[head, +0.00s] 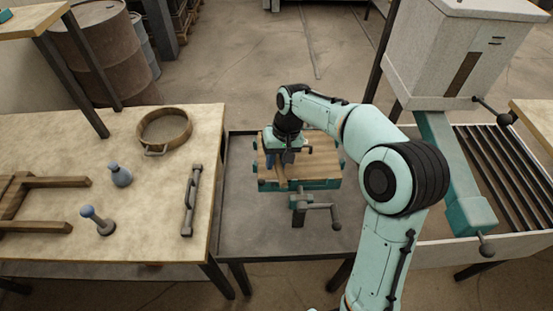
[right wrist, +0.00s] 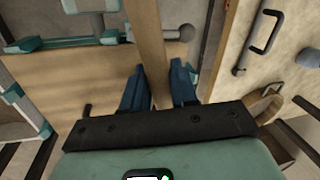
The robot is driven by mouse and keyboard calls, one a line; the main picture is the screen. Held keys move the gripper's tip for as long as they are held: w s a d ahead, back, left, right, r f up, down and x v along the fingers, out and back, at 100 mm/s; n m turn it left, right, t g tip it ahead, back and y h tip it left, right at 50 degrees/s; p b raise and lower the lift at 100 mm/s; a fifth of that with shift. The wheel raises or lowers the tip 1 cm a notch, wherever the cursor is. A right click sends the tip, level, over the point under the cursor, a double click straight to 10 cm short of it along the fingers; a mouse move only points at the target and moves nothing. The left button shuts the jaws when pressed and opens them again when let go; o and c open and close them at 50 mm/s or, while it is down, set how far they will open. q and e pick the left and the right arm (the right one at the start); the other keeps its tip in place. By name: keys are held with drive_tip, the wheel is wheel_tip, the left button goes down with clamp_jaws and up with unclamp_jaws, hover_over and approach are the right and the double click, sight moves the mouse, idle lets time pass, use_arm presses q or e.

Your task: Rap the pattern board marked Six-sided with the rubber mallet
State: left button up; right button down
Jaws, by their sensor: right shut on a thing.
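My right gripper (head: 283,158) is over a wooden board (head: 318,158) set in a teal frame (head: 322,184). In the right wrist view, the blue fingers of this gripper (right wrist: 160,80) are shut on a long wooden bar (right wrist: 148,32). The bar also shows below the gripper in the head view (head: 279,180). The wooden board lies beside the bar in the right wrist view (right wrist: 85,75). I cannot read any marking on the board, and I cannot pick out the rubber mallet for certain. My left gripper is not in view.
The left table (head: 150,225) holds a round sieve (head: 164,128), a dark metal handle bar (head: 190,200), a blue-grey bulb-shaped tool (head: 120,174) and a knobbed tool (head: 97,219). A crank handle (head: 318,207) sticks out in front of the frame. A grey hopper (head: 440,60) stands right.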

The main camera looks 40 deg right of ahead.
drive_tip(key=shift+f+b, duration=1)
drive_tip(key=shift+f, duration=0.7)
drive_tip(key=shift+r+p, duration=1.4)
drive_tip(key=shift+r, duration=0.5)
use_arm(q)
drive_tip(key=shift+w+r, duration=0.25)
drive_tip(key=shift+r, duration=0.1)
use_arm(e)
drive_tip(key=shift+w+f, duration=0.1)
drive_tip(key=shift+f, duration=0.05)
drive_tip(key=shift+f, duration=0.15)
drive_tip(key=shift+f+b, duration=1.1)
drive_tip(key=shift+f, duration=0.45)
drive_tip(key=shift+r+p, duration=1.3)
drive_tip(key=shift+r, duration=0.5)
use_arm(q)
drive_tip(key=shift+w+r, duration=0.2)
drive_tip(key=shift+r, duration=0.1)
use_arm(e)
drive_tip(key=shift+f, duration=0.15)
